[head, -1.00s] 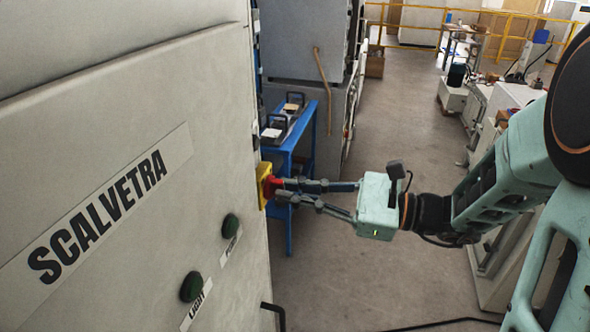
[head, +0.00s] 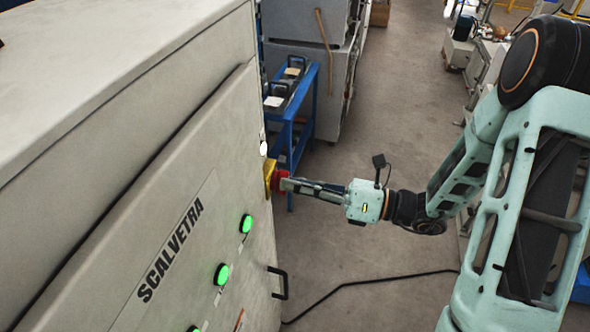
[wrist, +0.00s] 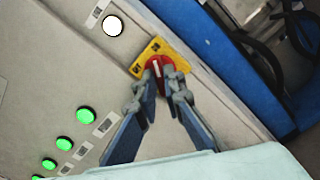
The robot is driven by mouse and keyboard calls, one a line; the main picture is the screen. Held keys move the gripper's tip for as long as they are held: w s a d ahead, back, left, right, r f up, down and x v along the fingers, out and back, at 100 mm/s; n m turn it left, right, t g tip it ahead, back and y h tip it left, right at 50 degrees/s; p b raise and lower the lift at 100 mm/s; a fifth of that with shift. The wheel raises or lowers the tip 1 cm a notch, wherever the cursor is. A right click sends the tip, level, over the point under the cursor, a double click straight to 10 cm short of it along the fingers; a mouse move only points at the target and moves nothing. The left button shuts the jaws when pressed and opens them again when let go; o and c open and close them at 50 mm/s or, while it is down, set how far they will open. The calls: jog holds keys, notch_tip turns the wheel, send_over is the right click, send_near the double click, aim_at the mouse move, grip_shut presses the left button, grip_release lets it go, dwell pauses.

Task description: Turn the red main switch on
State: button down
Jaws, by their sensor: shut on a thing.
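The red main switch (wrist: 157,66) is a round knob with a white bar on a yellow plate (wrist: 177,64). In the head view the red knob (head: 279,181) sticks out from the yellow plate (head: 269,174) at the machine's far front edge. My gripper (head: 287,184) reaches it from the right. In the wrist view both fingers of my gripper (wrist: 160,78) are closed on the two sides of the knob. The white bar lies slanted across the plate's length. The lettering on the plate is too small to read surely.
The grey machine front (head: 120,240) carries green lit buttons (head: 222,274), a white lit lamp (head: 263,148) and a black handle (head: 279,283). A blue cart (head: 305,115) stands close behind the switch. The floor (head: 370,130) right of the machine is open, with a black cable on it.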

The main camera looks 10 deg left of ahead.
jog(key=shift+m+p, duration=1.1)
jog(key=c, duration=2)
grip_release()
jog(key=shift+c, duration=0.2)
jog(key=s+d, duration=0.1)
jog(key=d, duration=1.1)
jog(key=shift+f, duration=0.1)
